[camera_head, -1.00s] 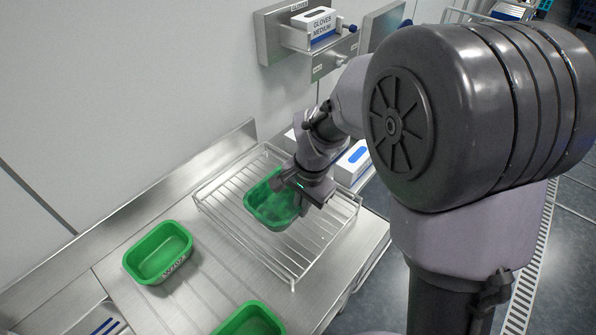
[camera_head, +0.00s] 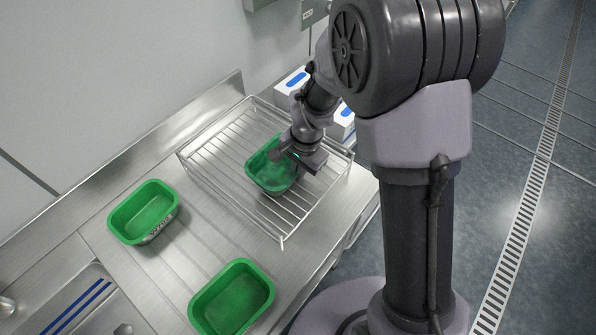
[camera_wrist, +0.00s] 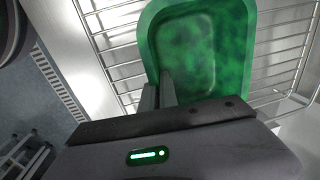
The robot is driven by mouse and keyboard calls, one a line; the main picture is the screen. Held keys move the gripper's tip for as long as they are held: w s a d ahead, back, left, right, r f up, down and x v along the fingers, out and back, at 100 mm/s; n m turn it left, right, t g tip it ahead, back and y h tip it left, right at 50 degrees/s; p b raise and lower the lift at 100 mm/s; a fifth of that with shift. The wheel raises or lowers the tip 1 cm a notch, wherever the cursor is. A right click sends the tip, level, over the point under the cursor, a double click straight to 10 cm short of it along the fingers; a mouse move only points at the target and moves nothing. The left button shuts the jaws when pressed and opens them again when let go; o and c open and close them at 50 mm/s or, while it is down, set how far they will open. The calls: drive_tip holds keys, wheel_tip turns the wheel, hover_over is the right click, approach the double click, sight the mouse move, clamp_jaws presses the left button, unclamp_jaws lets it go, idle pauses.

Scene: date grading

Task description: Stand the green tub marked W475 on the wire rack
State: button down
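A green tub (camera_head: 265,173) is over the middle of the wire rack (camera_head: 215,165), roughly upright; I cannot tell whether its base touches the wires. My gripper (camera_head: 291,158) is at the tub's right-hand rim. In the wrist view, my gripper's fingers (camera_wrist: 158,90) are close together at a corner of the tub (camera_wrist: 205,50), one inside and one outside the wall, and look closed on it. The tub looks empty inside. No marking shows on this tub, so W475 cannot be read here.
A second green tub (camera_head: 145,212), with a dark marking too small to read surely, stands on the steel counter (camera_head: 180,250) left of the rack. A third green tub (camera_head: 232,298) stands at the front. White-and-blue boxes (camera_head: 340,122) stand behind the rack.

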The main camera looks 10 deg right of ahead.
drive_tip(key=c, duration=1.6)
unclamp_jaws()
drive_tip(key=shift+f, duration=0.1)
drive_tip(key=shift+c, duration=0.2)
drive_tip(key=s+d+r+n+t+p, duration=0.1)
drive_tip(key=s+r+p, duration=0.15)
drive_tip(key=r, duration=0.75)
drive_tip(key=s+d+r+p, duration=0.1)
drive_tip(key=s+d+r, duration=0.15)
drive_tip(key=r, duration=0.75)
drive_tip(key=s+d+r+n+t, duration=0.1)
drive_tip(key=s+r, duration=0.2)
drive_tip(key=s, duration=0.4)
drive_tip(key=s+r+n+t, duration=0.2)
drive_tip(key=s+r, duration=0.2)
drive_tip(key=s, duration=0.3)
drive_tip(key=shift+s+d+r+n+t+y, duration=0.15)
drive_tip(key=shift+d+r+n+t+y, duration=0.15)
drive_tip(key=shift+d+y, duration=0.1)
